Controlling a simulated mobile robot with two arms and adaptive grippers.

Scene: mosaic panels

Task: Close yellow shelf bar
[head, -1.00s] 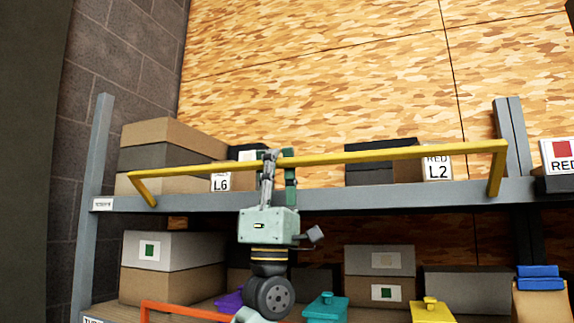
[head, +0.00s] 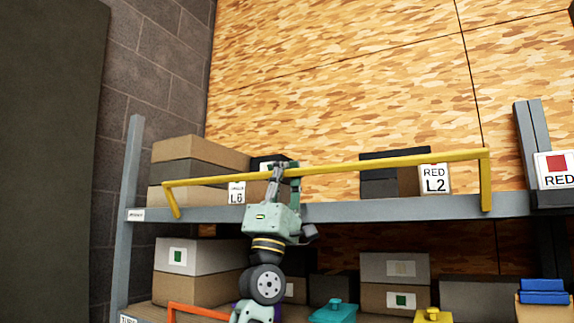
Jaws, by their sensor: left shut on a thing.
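The yellow shelf bar (head: 390,162) runs across the front of the upper shelf (head: 350,209) in the head view. Its two side arms slope down to the shelf's front edge, at the left (head: 172,202) and at the right (head: 486,185). The bar stands raised above that edge, in front of the boxes. My left gripper (head: 283,172) comes up from below and is shut on the yellow bar, left of its middle. My right gripper is not in view.
Stacked boxes (head: 200,152) and a black box (head: 395,160) stand on the upper shelf. An orange bar (head: 200,312) lies below left. More boxes (head: 395,268), a teal lidded item (head: 333,310) and a yellow one (head: 432,315) sit lower. Grey posts (head: 127,230) flank the shelf.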

